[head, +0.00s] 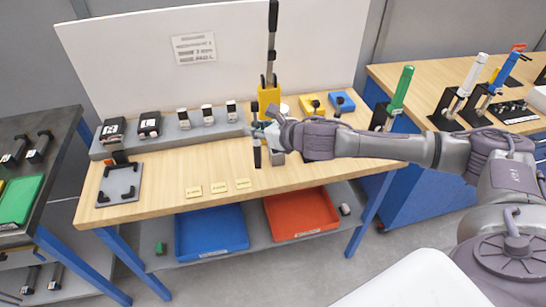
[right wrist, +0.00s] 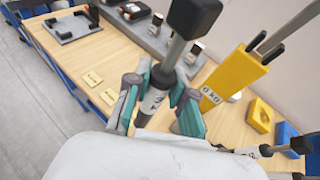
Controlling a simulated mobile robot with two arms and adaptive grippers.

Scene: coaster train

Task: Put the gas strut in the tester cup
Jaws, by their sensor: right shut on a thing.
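My right gripper (head: 262,132) is in front of the yellow tester (head: 269,96) at the back of the wooden bench. In the right wrist view my right gripper (right wrist: 158,92) is shut on the gas strut (right wrist: 155,100), which has a dark body, a silver rod and a black end block. The strut's dark lower part (head: 257,157) shows below the gripper in the head view, roughly upright. The tester (right wrist: 230,76) reads "0 KG" and stands apart from the strut. I cannot make out its cup. My left gripper is out of view.
A grey shelf (head: 180,136) with several small devices runs along the bench's back. Yellow (head: 312,103) and blue (head: 341,102) blocks stand right of the tester. Yellow labels (head: 218,187) lie near the front edge. A grey fixture (head: 119,184) sits left. Blue and red bins are below.

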